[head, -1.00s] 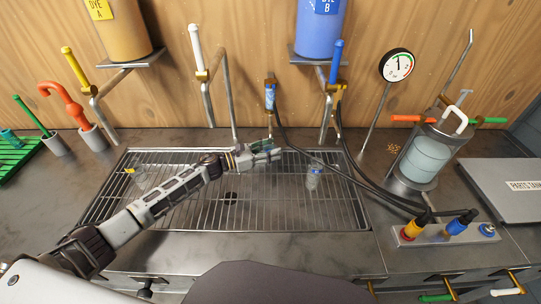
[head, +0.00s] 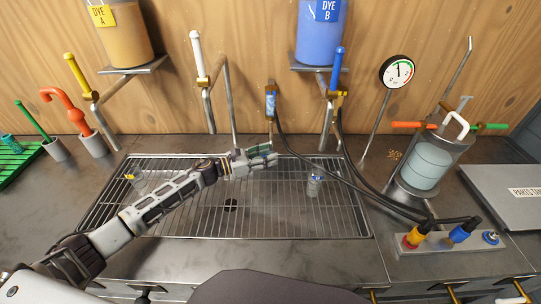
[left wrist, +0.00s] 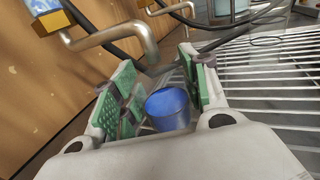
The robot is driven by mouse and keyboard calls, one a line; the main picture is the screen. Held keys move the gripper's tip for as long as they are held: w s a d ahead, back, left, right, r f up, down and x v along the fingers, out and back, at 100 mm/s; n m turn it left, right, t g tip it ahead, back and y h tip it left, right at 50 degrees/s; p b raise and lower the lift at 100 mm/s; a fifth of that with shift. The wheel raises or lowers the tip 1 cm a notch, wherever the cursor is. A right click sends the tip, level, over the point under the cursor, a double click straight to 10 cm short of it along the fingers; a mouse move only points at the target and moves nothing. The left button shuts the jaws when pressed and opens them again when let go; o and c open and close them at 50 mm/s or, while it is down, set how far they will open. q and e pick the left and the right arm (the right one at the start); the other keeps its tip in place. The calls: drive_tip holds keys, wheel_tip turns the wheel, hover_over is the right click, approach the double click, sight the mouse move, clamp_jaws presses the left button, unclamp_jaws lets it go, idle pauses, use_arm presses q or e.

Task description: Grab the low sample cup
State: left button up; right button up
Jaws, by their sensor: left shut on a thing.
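My left gripper (head: 264,156) reaches over the back of the metal drain grate (head: 190,220), near the blue-handled spigot side. In the left wrist view its green-padded fingers (left wrist: 165,100) are shut on a small blue cup (left wrist: 168,110), which sits upright between them. In the head view the fingers mostly hide this cup. A clear container (head: 314,184) with a blue mark stands on the grate to the right of the gripper. Another clear cup (head: 140,182) with a yellow mark is at the grate's left. My right gripper is not in view.
Spigots with yellow (head: 76,74), white (head: 197,56) and blue (head: 337,68) handles stand behind the grate. Black hoses (head: 370,187) run across its right side to a connector block (head: 450,238). A pressure gauge (head: 397,72) and clear tank (head: 428,163) stand at right. The grate's front is clear.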

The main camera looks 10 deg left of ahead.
sight(261, 155)
use_arm(q)
drive_tip(key=shift+v, duration=1.35)
drive_tip(key=shift+r, duration=4.4)
wheel_tip(261, 155, up, 5)
drive_tip(key=shift+r, duration=0.1)
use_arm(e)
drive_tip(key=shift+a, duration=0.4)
